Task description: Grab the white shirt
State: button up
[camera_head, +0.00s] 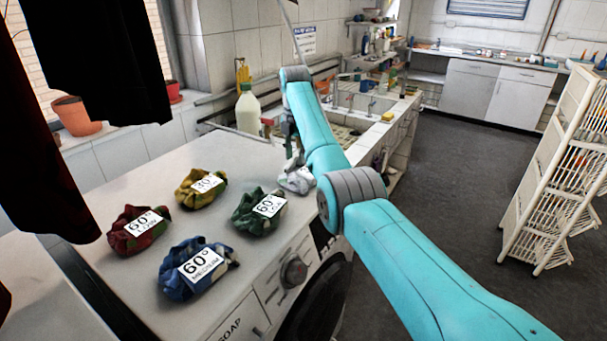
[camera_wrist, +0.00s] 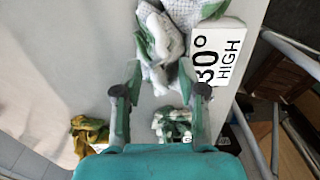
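The white shirt (camera_head: 296,180) is a crumpled bundle at the right edge of the white machine top in the head view, partly hidden by my arm. In the wrist view the white shirt (camera_wrist: 165,45) lies just ahead of my fingertips, with a white tag marked with a temperature and "HIGH" (camera_wrist: 218,55). In the head view my gripper (camera_head: 291,145) is small and above the white shirt. Whether the fingers touch the cloth is unclear.
Red (camera_head: 138,231), yellow (camera_head: 200,187), green (camera_head: 260,211) and blue (camera_head: 196,267) tagged bundles lie on the machine top (camera_head: 105,190). A white bottle (camera_head: 248,110) and red spray nozzle (camera_head: 267,122) stand behind. Dark cloth (camera_head: 105,60) hangs at left. A white rack (camera_head: 560,170) stands right.

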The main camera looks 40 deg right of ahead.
grip_shut()
jog(key=shift+f, duration=0.1)
dwell(0.3)
